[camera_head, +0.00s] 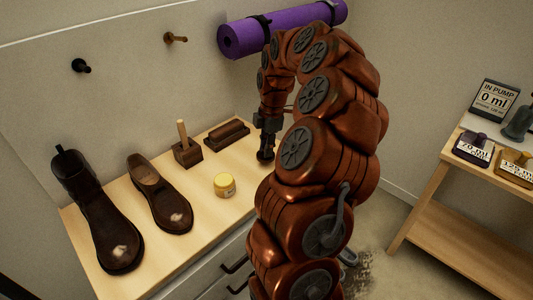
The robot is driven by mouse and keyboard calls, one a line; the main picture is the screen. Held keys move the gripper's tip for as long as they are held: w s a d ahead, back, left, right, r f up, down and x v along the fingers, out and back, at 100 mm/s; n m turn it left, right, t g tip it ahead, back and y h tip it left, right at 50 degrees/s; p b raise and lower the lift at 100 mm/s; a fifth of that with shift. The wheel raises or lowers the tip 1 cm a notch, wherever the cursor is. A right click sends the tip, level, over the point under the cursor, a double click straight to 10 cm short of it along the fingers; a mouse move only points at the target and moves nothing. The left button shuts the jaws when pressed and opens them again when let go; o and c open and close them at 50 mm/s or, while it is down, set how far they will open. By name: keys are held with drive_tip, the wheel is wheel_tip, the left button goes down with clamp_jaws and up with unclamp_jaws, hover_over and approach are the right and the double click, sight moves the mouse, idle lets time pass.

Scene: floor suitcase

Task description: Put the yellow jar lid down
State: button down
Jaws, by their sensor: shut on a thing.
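My gripper (266,153) is low over the back right part of the wooden bench top (205,212), to the right of the small jar. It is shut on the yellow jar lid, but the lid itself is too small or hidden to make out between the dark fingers. A small yellow jar (225,187) with a pale label stands upright on the bench, left of and nearer than the gripper. I cannot tell whether the fingers or the lid touch the bench.
A dark boot (96,215), a brown shoe (161,195), a wooden block with an upright handle (187,149) and a brush (227,135) stand on the bench. A purple rolled mat (285,27) hangs above. Bare bench lies around the jar. A side shelf (470,195) is at right.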

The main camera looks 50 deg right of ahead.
drive_tip(key=shift+w+d, duration=0.1)
drive_tip(key=shift+w, duration=0.1)
drive_tip(key=shift+f+p, duration=0.4)
drive_tip(key=shift+f, duration=1.4)
drive_tip(key=shift+f, duration=0.15)
drive_tip(key=c, duration=1)
unclamp_jaws()
drive_tip(key=shift+c, duration=0.2)
drive_tip(key=r, duration=0.3)
drive_tip(key=d+r, duration=0.1)
drive_tip(key=r, duration=0.3)
drive_tip(key=r+b, duration=0.1)
drive_tip(key=r, duration=0.3)
drive_tip(key=shift+s+d, duration=0.15)
drive_tip(key=shift+s, duration=0.05)
drive_tip(key=shift+r, duration=0.65)
